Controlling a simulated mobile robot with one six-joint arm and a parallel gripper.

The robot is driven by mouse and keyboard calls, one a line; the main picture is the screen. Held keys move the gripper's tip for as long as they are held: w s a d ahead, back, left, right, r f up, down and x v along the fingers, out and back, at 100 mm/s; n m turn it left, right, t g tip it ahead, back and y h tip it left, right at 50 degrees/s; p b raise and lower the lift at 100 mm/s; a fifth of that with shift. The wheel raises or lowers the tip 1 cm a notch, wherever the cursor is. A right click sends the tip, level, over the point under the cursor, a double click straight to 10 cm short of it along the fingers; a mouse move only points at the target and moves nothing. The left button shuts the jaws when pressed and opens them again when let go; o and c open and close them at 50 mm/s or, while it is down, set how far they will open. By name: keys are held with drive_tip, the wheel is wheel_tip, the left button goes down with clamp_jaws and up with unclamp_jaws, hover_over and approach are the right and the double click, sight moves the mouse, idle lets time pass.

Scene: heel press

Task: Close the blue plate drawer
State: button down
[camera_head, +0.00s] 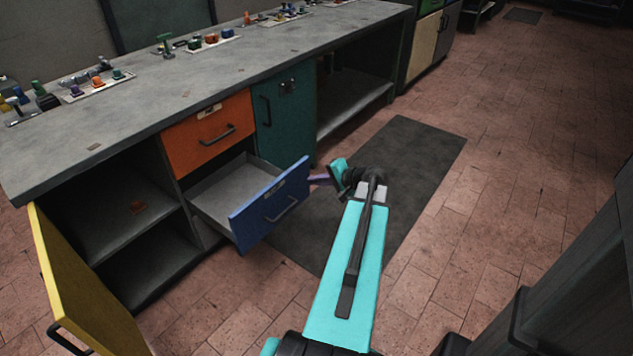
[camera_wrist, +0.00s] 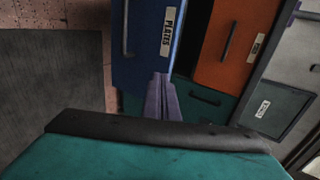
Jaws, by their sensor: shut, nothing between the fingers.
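The blue plate drawer (camera_head: 262,212) stands pulled out of the counter, below the orange drawer, and its grey inside shows empty. Its front has a dark handle and a small label; in the wrist view the blue front (camera_wrist: 140,60) carries a label reading PLATES. My gripper (camera_head: 318,179) is at the right end of the blue front, with its purple fingers pointing toward it. In the wrist view the shut fingers (camera_wrist: 162,88) overlap the edge of the front just below the label. I cannot tell whether they touch it.
The orange drawer (camera_head: 208,133) above and the teal door (camera_head: 286,112) beside it are shut. A yellow door (camera_head: 85,285) hangs open at the left, beside open shelves.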

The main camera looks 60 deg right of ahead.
approach(286, 177)
wheel_tip(286, 177, down, 3)
drive_tip(key=w, duration=0.4)
drive_tip(key=shift+w+d+b, duration=0.15)
drive_tip(key=shift+d+b, duration=0.15)
drive_tip(key=shift+w, duration=0.45)
